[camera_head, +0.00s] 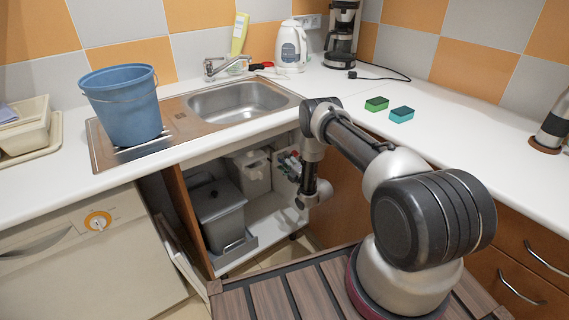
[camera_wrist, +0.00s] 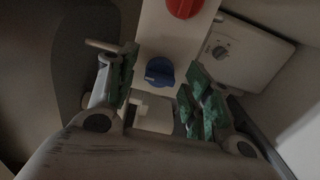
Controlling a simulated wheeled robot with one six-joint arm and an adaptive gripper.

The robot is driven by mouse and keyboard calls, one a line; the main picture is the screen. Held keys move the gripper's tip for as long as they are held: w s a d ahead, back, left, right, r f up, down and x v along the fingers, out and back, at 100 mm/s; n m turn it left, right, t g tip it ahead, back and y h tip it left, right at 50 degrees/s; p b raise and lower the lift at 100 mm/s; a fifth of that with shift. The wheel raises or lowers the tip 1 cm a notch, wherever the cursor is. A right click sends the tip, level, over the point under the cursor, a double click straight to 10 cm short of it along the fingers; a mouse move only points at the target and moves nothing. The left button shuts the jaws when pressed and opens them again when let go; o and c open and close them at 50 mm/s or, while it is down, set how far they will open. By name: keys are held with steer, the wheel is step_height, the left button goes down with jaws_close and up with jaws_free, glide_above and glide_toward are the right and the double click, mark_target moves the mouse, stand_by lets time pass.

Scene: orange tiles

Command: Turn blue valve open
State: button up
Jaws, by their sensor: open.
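The blue valve (camera_wrist: 160,71) is a small round knob on a pale panel, near the middle of the wrist view. A red valve (camera_wrist: 184,6) sits above it on the same panel, cut by the top edge. My gripper (camera_wrist: 157,92) is open, with one green-padded finger on each side of the blue valve in the picture. I cannot tell how far the fingertips are from the knob. In the head view my gripper (camera_head: 290,166) reaches into the open cabinet under the sink, and the blue valve cannot be made out clearly there.
The cabinet holds a grey bin (camera_head: 219,213) and a white box (camera_head: 250,172). Its open door (camera_head: 184,215) stands at the left. A blue bucket (camera_head: 127,106) stands on the drainboard by the sink (camera_head: 236,101). Green (camera_head: 377,103) and teal (camera_head: 401,114) sponges lie on the counter.

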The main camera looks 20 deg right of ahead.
steer(key=shift+w, duration=0.1)
steer(key=c, duration=1)
steer(key=shift+c, duration=0.2)
steer(key=shift+m, duration=0.3)
steer(key=shift+f+m, duration=0.1)
steer(key=shift+m, duration=8.6)
